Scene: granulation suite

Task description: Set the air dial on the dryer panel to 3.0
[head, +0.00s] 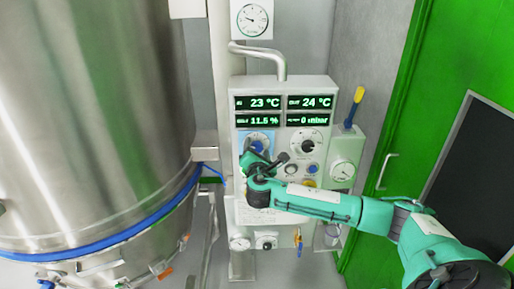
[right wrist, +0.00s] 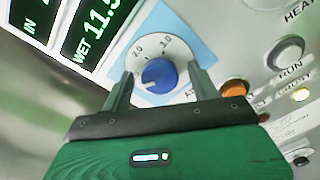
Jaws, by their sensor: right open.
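The air dial is a blue knob (head: 257,146) on a light-blue patch at the left of the dryer panel (head: 325,92). In the right wrist view the blue knob (right wrist: 160,74) sits on a round white scale. A pale line on the knob points to the lower left. My right gripper (head: 256,160) is in front of the dial. In the wrist view its open fingers (right wrist: 162,88) stand on either side of the knob, with gaps visible. My left gripper is out of view.
Green displays (head: 258,103) sit above the dial. A black-and-white heater dial (head: 307,146) and several buttons, including a lit orange one (right wrist: 234,88), are to its right. A large steel vessel (head: 95,110) stands left, and a yellow-handled valve (head: 357,96) is right of the panel.

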